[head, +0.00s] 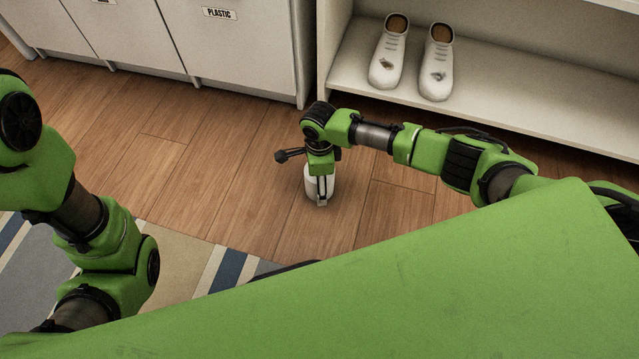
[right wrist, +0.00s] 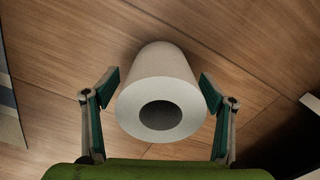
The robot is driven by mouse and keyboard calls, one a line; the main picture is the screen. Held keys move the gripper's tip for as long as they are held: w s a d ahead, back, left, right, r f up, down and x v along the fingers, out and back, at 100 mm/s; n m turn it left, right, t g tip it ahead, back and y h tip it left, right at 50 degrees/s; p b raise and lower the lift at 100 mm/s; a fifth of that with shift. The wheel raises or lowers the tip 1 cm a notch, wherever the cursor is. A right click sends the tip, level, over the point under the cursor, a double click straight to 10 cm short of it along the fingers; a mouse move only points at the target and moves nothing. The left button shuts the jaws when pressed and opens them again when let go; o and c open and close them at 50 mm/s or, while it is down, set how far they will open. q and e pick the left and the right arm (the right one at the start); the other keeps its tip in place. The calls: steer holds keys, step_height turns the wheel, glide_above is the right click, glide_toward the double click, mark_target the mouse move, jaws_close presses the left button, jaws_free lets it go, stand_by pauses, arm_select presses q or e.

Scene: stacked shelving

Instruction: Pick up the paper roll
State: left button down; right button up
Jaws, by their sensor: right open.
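A white paper roll (right wrist: 162,85) stands upright on the wooden floor, its dark core hole facing the right wrist camera. In the head view the roll (head: 312,186) is partly hidden behind my right gripper. My right gripper (head: 321,200) points down at it. In the right wrist view its two fingers (right wrist: 160,88) are open, one on each side of the roll. I cannot tell whether either finger touches it. My left arm comes in at the left of the head view, but its gripper is out of the picture.
White cabinets (head: 240,55), one labelled PLASTIC, stand at the back left. A low white shelf (head: 520,115) at the back right holds a pair of white shoes (head: 437,65). A striped rug (head: 190,262) lies at the front left. The wooden floor (head: 225,150) around the roll is clear.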

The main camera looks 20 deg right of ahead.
steer(key=shift+f, duration=0.1)
steer(key=c, duration=1.2)
